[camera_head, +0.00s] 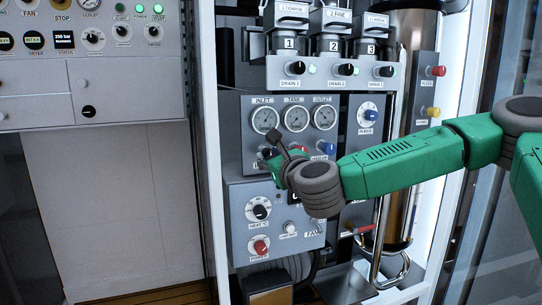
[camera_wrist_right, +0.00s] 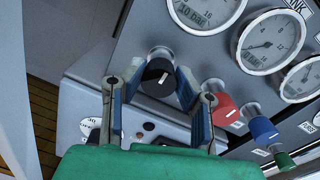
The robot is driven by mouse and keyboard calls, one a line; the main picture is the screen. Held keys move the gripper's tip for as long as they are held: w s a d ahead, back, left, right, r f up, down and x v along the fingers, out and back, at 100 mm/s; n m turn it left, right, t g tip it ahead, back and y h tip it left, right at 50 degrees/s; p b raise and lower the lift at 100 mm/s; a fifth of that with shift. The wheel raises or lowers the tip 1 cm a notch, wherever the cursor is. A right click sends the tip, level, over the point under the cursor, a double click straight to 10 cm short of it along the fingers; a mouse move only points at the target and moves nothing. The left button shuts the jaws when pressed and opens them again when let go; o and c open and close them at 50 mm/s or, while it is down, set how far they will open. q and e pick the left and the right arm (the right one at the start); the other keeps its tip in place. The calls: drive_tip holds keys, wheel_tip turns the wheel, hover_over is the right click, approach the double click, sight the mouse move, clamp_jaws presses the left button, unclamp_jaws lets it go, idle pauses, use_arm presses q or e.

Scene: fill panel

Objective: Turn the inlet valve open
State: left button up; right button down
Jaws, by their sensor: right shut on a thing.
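The inlet valve is a black knob (camera_wrist_right: 158,74) with a white mark, on the grey panel (camera_head: 253,108) below the gauge labelled INLET (camera_head: 264,120). In the wrist view the knob sits between the two fingers of my right gripper (camera_wrist_right: 157,88), which is shut on it. In the head view my right gripper (camera_head: 273,157) reaches the panel from the right, and its fingers and wrist largely hide the knob. The inlet gauge also shows at the top of the wrist view (camera_wrist_right: 206,12). My left gripper is not in view.
Beside the black knob are a red knob (camera_wrist_right: 220,101) and a blue knob (camera_wrist_right: 263,131). Below is a box with a heater dial (camera_head: 259,208) and a red knob (camera_head: 260,247). Numbered filter units (camera_head: 333,45) stand above. A metal cylinder (camera_head: 415,60) stands to the right.

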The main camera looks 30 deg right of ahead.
drive_tip(key=n+p, duration=0.2)
drive_tip(key=n, duration=0.1)
drive_tip(key=n+p, duration=0.1)
drive_tip(key=shift+f+n, duration=0.3)
drive_tip(key=n+p, duration=0.4)
drive_tip(key=n, duration=0.2)
drive_tip(key=shift+g, duration=0.3)
drive_tip(key=n+h+p, duration=0.1)
drive_tip(key=n+p, duration=0.8)
drive_tip(key=n, duration=0.8)
drive_tip(key=shift+a, duration=0.1)
drive_tip(key=n+p, duration=0.1)
drive_tip(key=n, duration=0.5)
drive_tip(key=shift+n+h, duration=0.3)
drive_tip(key=n, duration=0.4)
drive_tip(key=shift+n+p, duration=0.3)
drive_tip(key=shift+p, duration=0.1)
drive_tip(key=n, duration=0.4)
drive_tip(key=shift+r+n+t, duration=0.1)
drive_tip(key=shift+n+t, duration=0.3)
